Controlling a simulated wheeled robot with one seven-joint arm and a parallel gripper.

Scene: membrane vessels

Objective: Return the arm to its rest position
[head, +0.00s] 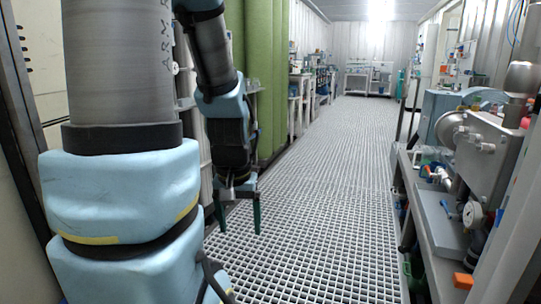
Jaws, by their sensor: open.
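My gripper (238,214) hangs in the left half of the head view, pointing down over the grated floor. Its two dark green fingers are apart, with nothing between them. The light blue and dark grey arm link (229,128) above it also hangs nearly straight down. A larger grey and light blue part of my arm (118,150) fills the left foreground and hides what lies behind it.
The light grated floor (320,185) runs clear down the middle to the far wall. Green panels (264,75) and shelves stand left. A bench (425,213) with metal machinery (484,150) and valves lines the right. A white table (368,78) stands at the far end.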

